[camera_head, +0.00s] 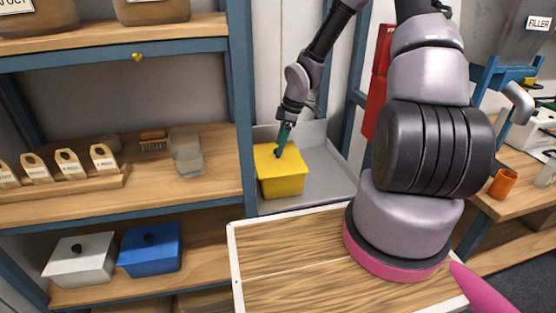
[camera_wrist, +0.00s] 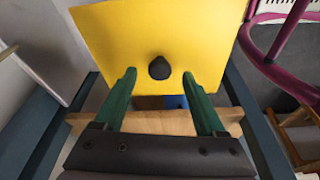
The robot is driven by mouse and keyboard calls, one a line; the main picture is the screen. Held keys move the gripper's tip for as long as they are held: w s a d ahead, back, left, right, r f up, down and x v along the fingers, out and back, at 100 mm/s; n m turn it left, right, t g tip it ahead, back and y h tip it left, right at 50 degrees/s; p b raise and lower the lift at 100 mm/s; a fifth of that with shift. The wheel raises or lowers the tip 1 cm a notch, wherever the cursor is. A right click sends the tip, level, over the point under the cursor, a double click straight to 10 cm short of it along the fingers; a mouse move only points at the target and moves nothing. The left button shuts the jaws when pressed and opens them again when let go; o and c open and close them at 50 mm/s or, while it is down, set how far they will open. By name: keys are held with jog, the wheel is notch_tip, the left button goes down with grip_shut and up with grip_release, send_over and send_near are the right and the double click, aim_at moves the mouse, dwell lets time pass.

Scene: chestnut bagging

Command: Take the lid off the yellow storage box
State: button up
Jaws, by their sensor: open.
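The yellow storage box (camera_head: 282,188) stands on a grey surface beside the shelf post, with its yellow lid (camera_head: 293,160) on top. My gripper (camera_head: 280,151) is just above the lid, pointing down. In the wrist view the lid (camera_wrist: 205,35) fills the upper middle, with a small dark knob (camera_wrist: 159,68) on it. My green fingers (camera_wrist: 159,76) are open, one on each side of the knob, with gaps to it. In the head view the knob is hidden by the gripper.
A white lidded box (camera_head: 78,258) and a blue lidded box (camera_head: 150,249) stand on the lower left shelf. A blue shelf post (camera_head: 240,110) rises left of the yellow box. A wooden top (camera_head: 290,255) is in front. A red object (camera_head: 377,90) is behind my arm.

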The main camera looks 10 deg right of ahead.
jog(key=shift+x, duration=0.9)
grip_shut()
